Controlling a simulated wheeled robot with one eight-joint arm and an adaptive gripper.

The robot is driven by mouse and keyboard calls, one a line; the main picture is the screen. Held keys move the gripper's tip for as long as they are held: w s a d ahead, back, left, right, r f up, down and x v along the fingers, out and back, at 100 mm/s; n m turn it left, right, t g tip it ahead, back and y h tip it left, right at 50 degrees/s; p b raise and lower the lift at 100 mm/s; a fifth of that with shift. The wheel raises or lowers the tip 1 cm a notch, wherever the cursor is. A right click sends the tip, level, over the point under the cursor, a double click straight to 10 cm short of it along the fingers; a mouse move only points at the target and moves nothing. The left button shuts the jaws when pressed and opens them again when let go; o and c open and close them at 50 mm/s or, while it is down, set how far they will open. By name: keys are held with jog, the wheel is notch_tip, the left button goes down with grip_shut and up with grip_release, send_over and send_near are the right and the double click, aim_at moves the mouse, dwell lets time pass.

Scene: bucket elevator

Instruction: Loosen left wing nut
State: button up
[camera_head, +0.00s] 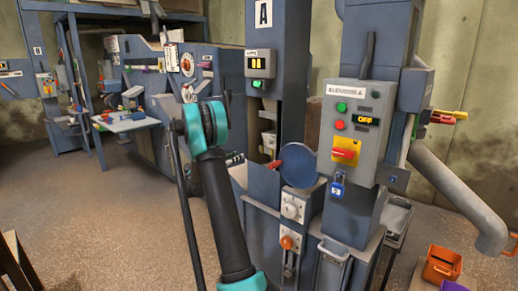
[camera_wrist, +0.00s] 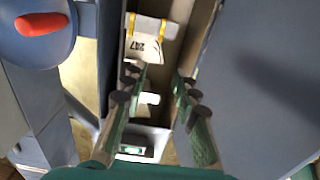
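I cannot make out the left wing nut in either view. My gripper (camera_wrist: 160,88) shows in the wrist view with its two fingers apart and nothing between them. The fingers point toward an open upright shaft (camera_wrist: 181,42) in the blue elevator casing. A pale bucket marked 247 (camera_wrist: 143,46) with yellow clips is inside, beyond the fingertips. In the head view the elevator column (camera_head: 277,110) marked A has the same opening, and my gripper is not clearly visible behind my arm.
A round blue cover (camera_head: 298,165) with a red handle (camera_wrist: 42,24) is left of the fingers in the wrist view. A grey control box (camera_head: 351,115) reading OFF, with a blue padlock (camera_head: 337,189), stands right. A grey pipe (camera_head: 460,197) bends down at far right. Floor is clear at left.

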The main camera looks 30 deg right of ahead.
aim_at(262, 150)
jog(key=x, duration=1.7)
jog(key=shift+d+f, duration=0.1)
jog(key=shift+d, duration=0.05)
grip_shut()
